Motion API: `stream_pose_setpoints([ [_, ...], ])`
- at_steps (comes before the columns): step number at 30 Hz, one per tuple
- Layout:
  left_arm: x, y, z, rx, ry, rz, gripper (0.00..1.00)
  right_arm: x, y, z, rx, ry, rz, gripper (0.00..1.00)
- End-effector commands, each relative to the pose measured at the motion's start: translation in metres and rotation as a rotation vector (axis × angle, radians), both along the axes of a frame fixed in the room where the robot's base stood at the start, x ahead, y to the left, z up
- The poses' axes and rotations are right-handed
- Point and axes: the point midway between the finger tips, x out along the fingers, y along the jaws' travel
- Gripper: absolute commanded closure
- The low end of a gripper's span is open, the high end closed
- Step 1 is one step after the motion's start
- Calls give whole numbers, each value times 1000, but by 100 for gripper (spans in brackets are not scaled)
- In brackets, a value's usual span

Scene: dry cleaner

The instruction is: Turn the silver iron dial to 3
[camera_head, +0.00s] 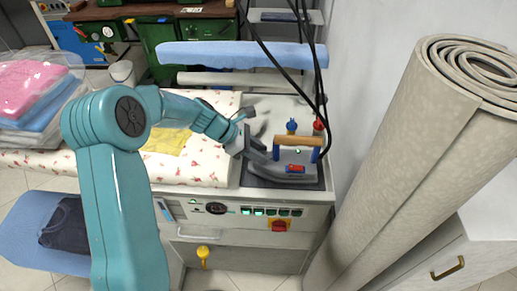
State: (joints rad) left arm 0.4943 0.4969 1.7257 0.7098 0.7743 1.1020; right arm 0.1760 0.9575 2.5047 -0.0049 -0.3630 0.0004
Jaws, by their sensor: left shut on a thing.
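The silver iron (285,171) rests on a dark pad at the right end of the ironing station. It has a wooden handle (299,141) on blue posts and a red part on its near side. My left gripper (249,140) is at the iron's left end and is shut, apparently on part of the iron; its fingers hide the exact contact. I cannot make out a numbered dial on the iron. A black round knob (215,208) shows on the station's front panel, apart from my gripper. My right gripper is not in view.
Black cables (285,72) hang down behind the iron. A big beige roll (408,165) stands close on the right. A yellow cloth (168,141) lies on the floral board, left of the gripper. Bagged folded clothes (38,98) are stacked at the left. A red switch (279,226) is on the front panel.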

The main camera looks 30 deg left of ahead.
Motion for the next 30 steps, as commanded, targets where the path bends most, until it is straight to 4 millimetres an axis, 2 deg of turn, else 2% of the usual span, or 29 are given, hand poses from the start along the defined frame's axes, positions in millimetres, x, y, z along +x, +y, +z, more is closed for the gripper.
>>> stream_pose_setpoints([
  [3,1,2,4,0,2,-83,99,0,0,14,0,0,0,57],
  [12,5,4,2,2,0,-357,99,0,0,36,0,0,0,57],
  [21,8,4,1,3,-1,-604,99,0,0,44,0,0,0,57],
  [30,10,5,0,3,-1,-757,99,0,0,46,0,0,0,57],
])
